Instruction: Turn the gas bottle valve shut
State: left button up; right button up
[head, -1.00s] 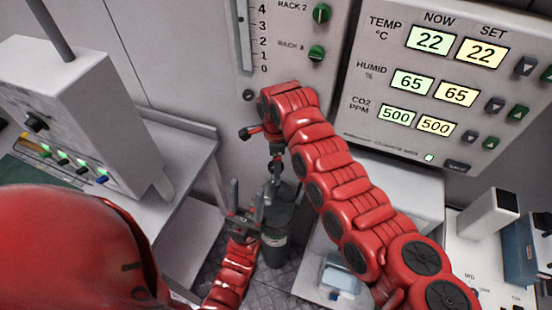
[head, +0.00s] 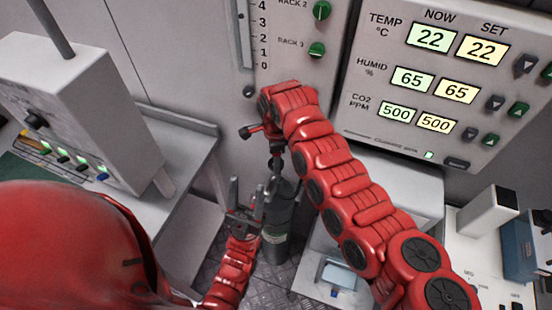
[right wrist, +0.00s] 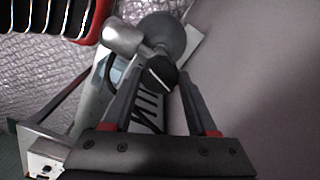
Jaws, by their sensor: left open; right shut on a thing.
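The gas bottle (head: 275,240) is a dark grey upright cylinder with a pale label band, standing on the floor at the centre of the head view. My right gripper (head: 276,168) reaches down over its top. In the right wrist view, a dark valve knob (right wrist: 160,73) sits between the fingers of my right gripper (right wrist: 158,85), which are shut on it. A silver fitting (right wrist: 122,40) is beside the knob. My left gripper (head: 248,200) is open, fingers upward, close to the left side of the bottle. I cannot tell whether it touches it.
A control panel (head: 385,150) with lit readouts is on the right wall, beside a rack panel (head: 290,75) with green knobs. A grey bench (head: 195,150) stands left of the bottle. A white shelf (head: 318,275) lies close on the right, leaving a narrow gap.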

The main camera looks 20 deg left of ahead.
jog(key=shift+f+n+b, duration=0.2)
jog(key=shift+n+b, duration=0.6)
jog(key=shift+b, duration=0.35)
jog(key=n+b, duration=0.5)
jog(key=shift+b, duration=0.35)
jog(key=n+b, duration=0.3)
jog(key=shift+n, duration=0.4)
jog(key=n+b, duration=0.2)
jog(key=n, duration=0.1)
jog(key=shift+n, duration=0.4)
jog(key=n+b, duration=0.1)
jog(key=n, duration=0.1)
jog(key=shift+r+n+b, duration=0.1)
jog(key=shift+n+b, duration=0.2)
jog(key=shift+b, duration=0.1)
jog(key=n+b, duration=0.1)
jog(key=n, duration=0.3)
jog(key=shift+r+n, duration=0.1)
jog(key=shift+n, duration=0.3)
jog(key=shift+b, duration=0.3)
